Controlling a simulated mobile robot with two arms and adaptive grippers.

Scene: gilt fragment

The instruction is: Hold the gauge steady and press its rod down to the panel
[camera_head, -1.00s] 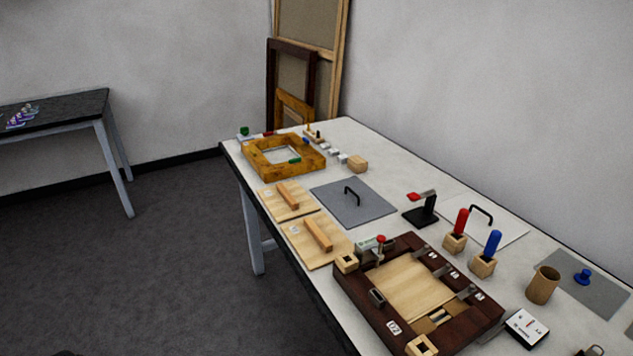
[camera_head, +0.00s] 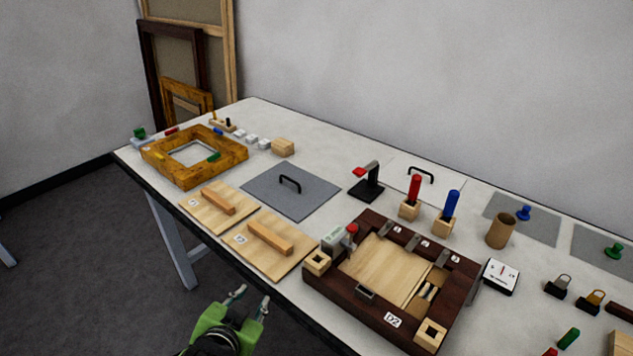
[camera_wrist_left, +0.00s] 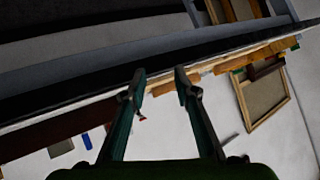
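The gauge (camera_head: 333,240) is a small grey-green block with a red-topped rod. It stands on the upper left corner area of the dark wooden frame marked D2 (camera_head: 392,320). The light wood panel (camera_head: 385,270) lies inside that frame. Whether the rod touches the panel is too small to tell. My left gripper (camera_head: 252,294) is green, low in the head view, off the table's front edge and left of the frame, apart from the gauge. Its two fingers are apart and empty, also in the left wrist view (camera_wrist_left: 160,74). My right gripper is not in view.
Wooden boards with handles (camera_head: 270,245) lie left of the frame, close to the table's front edge. Red (camera_head: 414,188) and blue (camera_head: 452,204) handled tools stand in blocks behind it. A black stand (camera_head: 368,182) and a white dial box (camera_head: 501,276) are nearby.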

